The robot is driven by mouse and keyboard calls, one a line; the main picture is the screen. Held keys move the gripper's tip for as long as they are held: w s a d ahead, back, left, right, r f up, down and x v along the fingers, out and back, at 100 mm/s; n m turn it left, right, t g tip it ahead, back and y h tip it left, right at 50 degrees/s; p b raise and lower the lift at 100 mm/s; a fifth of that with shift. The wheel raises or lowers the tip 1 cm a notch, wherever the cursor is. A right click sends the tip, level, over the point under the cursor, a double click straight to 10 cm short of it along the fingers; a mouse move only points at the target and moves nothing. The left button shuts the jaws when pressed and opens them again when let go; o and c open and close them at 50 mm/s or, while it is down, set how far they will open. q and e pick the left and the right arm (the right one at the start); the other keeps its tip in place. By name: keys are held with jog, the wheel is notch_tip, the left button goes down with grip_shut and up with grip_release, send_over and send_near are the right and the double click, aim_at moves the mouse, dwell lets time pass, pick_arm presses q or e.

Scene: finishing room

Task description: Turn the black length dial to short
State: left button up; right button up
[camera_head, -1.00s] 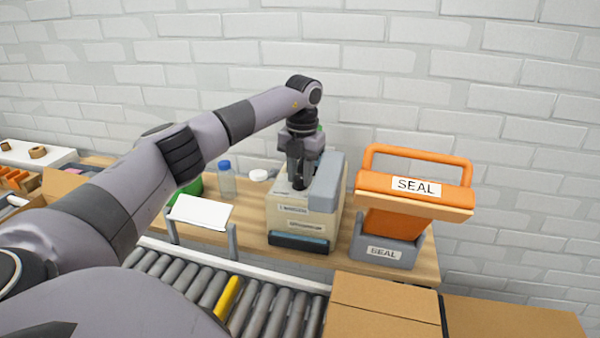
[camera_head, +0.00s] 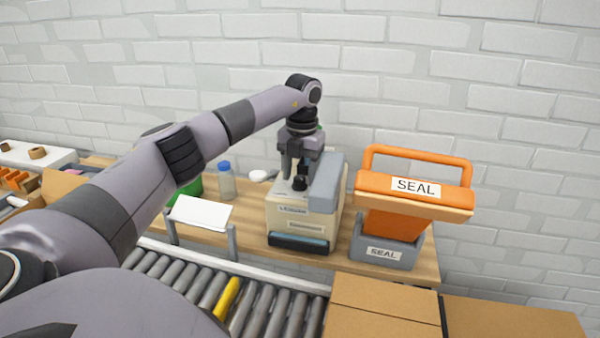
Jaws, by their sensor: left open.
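The beige and grey machine (camera_head: 296,222) stands on the wooden bench, with labels on its front face. A small black dial (camera_head: 299,183) shows on its top, left of the grey raised block (camera_head: 326,184). My left gripper (camera_head: 296,170) points down over the machine's top, open, with its fingers just above or around the dial; I cannot tell whether they touch it. The dial's pointer and scale are too small to read. My right gripper is not in view.
An orange sealer (camera_head: 417,188) marked SEAL rests in a grey holder (camera_head: 384,252) to the right. A blue-capped bottle (camera_head: 227,184) and white sheet (camera_head: 201,212) are left. Roller conveyor (camera_head: 262,312) and cardboard boxes (camera_head: 380,308) lie in front.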

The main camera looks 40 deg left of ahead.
aim_at(301, 177)
pick_arm(q)
notch_tip(301, 177, up, 7)
jog(key=shift+d+b, duration=0.15)
jog(key=shift+b, duration=0.25)
dwell(0.4)
